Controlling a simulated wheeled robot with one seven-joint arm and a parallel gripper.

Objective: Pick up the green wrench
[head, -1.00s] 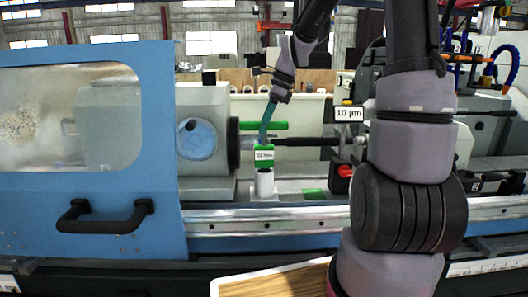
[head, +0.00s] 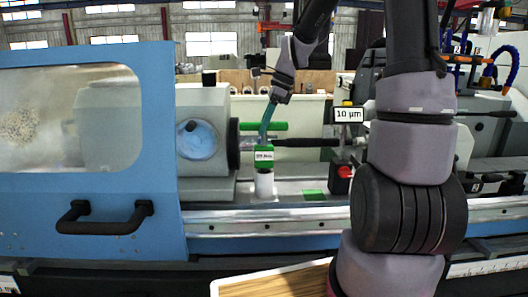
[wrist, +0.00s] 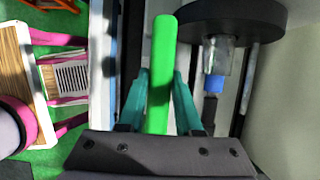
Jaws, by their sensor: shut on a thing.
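The green wrench (wrist: 161,60) shows in the wrist view as a bright green bar with a rounded end. It lies between the two teal fingers of my gripper (wrist: 160,78), which is shut on it. In the head view my gripper (head: 264,137) points down just above a green block with a white label (head: 263,157). A level green bar (head: 280,126) shows at the fingers there. I cannot tell from the head view how the bar and block join. The part of the wrench near the gripper body is hidden.
A white cylinder (head: 264,184) stands under the green block. The grinder's chuck side (head: 205,140) is close on the left, and a dark bar (head: 308,142) is on the right. The blue door (head: 90,190) has a black handle. A wooden-topped board (head: 275,286) is in front.

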